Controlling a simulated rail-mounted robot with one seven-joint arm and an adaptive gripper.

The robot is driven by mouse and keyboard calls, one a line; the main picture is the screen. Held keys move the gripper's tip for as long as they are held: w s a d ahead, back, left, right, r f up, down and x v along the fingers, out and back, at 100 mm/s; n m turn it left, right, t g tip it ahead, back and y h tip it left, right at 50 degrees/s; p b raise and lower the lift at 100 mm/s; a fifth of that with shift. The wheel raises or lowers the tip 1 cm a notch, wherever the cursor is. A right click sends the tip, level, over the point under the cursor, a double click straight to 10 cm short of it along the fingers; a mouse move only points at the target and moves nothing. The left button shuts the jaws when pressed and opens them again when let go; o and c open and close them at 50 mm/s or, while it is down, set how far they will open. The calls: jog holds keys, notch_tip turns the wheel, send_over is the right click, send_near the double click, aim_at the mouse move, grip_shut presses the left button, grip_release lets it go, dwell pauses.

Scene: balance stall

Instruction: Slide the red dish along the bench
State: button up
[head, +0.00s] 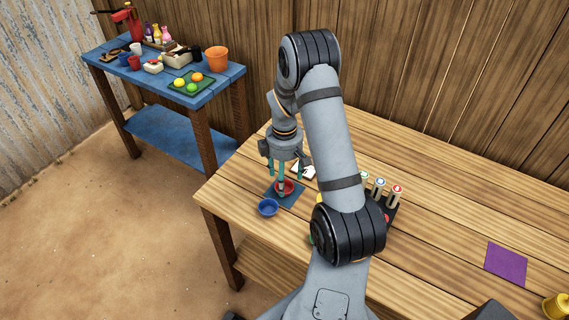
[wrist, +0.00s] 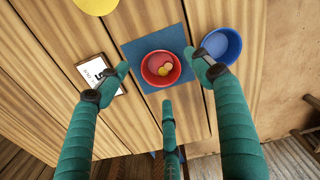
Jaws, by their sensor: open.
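The red dish (head: 287,188) stands on a dark blue square mat (head: 291,198) near the left end of the wooden bench (head: 450,220). In the wrist view the red dish (wrist: 149,75) holds a few small yellow and reddish pieces. My gripper (head: 284,178), with teal fingers, is over the dish and points down. In the wrist view its fingers (wrist: 158,76) are spread wide around the dish, with nothing between them gripped. Whether any finger touches the dish I cannot tell.
A blue bowl (head: 268,208) is close beside the mat. A white card (wrist: 101,75) lies on the mat's other side. A dark rack with coloured-top pegs (head: 380,188) is partly behind my arm. A purple mat (head: 506,263) lies on clear boards at right, near a yellow object (head: 556,306).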

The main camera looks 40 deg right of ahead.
notch_tip(320, 180, up, 9)
dwell(0.3)
dwell(0.4)
notch_tip(320, 180, down, 12)
dwell(0.5)
